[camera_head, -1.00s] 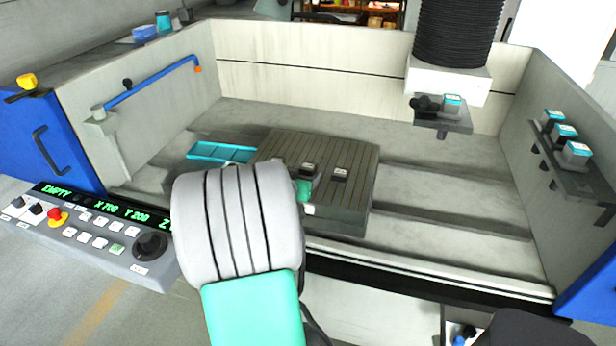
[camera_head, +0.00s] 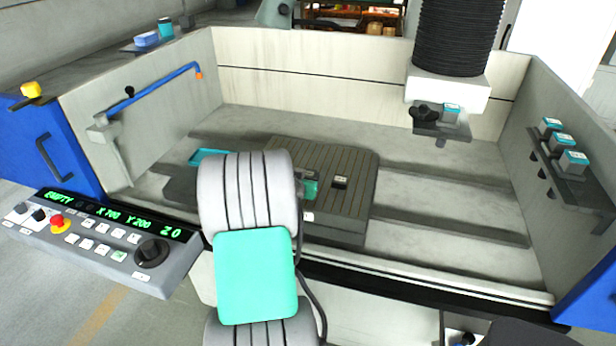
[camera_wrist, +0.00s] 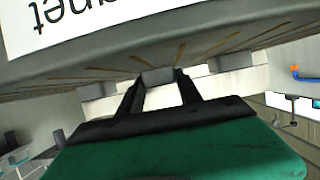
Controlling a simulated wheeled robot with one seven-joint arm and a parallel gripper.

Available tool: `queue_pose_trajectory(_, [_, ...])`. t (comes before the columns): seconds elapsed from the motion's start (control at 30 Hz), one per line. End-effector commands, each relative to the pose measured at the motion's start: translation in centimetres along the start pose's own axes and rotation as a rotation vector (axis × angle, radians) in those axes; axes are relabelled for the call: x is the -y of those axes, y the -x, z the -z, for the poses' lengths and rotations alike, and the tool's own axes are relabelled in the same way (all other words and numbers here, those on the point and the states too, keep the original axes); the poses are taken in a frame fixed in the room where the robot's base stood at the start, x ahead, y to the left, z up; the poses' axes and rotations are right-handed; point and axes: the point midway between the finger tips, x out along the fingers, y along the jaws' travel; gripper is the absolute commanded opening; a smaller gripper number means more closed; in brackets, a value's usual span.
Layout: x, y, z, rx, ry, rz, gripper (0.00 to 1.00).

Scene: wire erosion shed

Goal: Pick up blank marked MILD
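A small dark blank with a pale label (camera_head: 340,182) sits on the slotted table (camera_head: 352,215) inside the machine tank. Its marking is too small to read. My gripper (camera_wrist: 160,78) is at the table, left of this blank in the head view. There only a bit of its green body (camera_head: 311,188) shows past my arm, which hides the fingers. In the wrist view the fingers stand apart, with a grey block (camera_wrist: 157,76) at their tips. I cannot tell whether they touch it, and its marking is not visible.
A head with a small shelf (camera_head: 441,131) hangs at the back right. Several teal-topped blocks stand on the right wall rack (camera_head: 572,180). A blue pipe (camera_head: 150,84) runs along the left wall. The control panel (camera_head: 105,240) reads EMPTY. The tank floor right of the table is clear.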

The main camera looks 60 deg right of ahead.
Motion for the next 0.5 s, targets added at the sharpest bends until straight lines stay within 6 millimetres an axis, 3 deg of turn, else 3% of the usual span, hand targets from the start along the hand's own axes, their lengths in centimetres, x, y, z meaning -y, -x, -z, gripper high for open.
queue_pose_trajectory(0.5, [0.0,0.01,-0.01,0.0,0.0,0.0,0.0])
